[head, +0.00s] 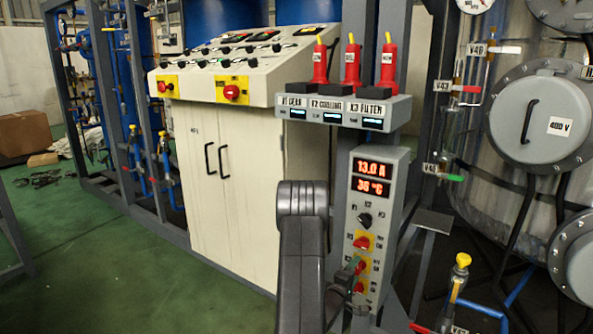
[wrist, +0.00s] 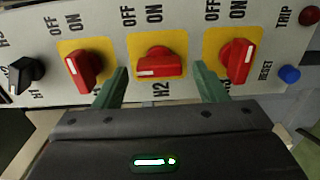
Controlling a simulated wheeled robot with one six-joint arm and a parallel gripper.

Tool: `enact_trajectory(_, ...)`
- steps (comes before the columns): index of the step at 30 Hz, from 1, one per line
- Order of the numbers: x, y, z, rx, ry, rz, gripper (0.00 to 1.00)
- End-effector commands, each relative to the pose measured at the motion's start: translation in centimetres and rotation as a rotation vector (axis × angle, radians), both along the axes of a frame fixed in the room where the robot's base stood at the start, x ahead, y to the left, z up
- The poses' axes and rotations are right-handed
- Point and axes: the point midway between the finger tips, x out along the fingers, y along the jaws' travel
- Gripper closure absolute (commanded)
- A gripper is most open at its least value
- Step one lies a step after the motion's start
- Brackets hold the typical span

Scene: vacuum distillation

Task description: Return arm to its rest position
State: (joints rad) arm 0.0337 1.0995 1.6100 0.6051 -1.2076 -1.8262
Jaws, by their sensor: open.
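My gripper (wrist: 161,69) is open in the wrist view. Its two green fingers stand apart on either side of the middle red switch (wrist: 160,64), labelled H2, with nothing seen held between them. The middle switch's handle lies crosswise; the left red switch (wrist: 84,70) and right red switch (wrist: 238,62) stand more upright. All three sit on yellow plates. In the head view my arm (head: 302,245) reaches up in front of the grey control box (head: 395,190), and my gripper (head: 347,278) is at its lower left face, partly hidden. Whether the fingers touch the switch is unclear.
A shelf (head: 345,108) with three red plugs stands above the box. A cream cabinet (head: 235,185) is to the left, a steel tank (head: 490,165) with valves to the right. A yellow-topped valve (head: 461,262) is low right.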

Motion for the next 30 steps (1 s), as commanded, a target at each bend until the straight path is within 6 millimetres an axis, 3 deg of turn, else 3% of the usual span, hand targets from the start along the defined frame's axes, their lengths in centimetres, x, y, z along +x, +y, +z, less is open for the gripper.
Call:
enact_trajectory(4,1.0,-0.7,0.0,-0.001,-0.001,0.0,0.35)
enact_trajectory(19,0.6,-0.4,0.1,0.001,-0.001,0.001,0.35)
enact_trajectory(23,-0.5,0.4,0.1,0.0,0.002,0.001,0.35)
enact_trajectory(30,-4.3,3.0,0.1,0.0,0.005,0.003,0.35)
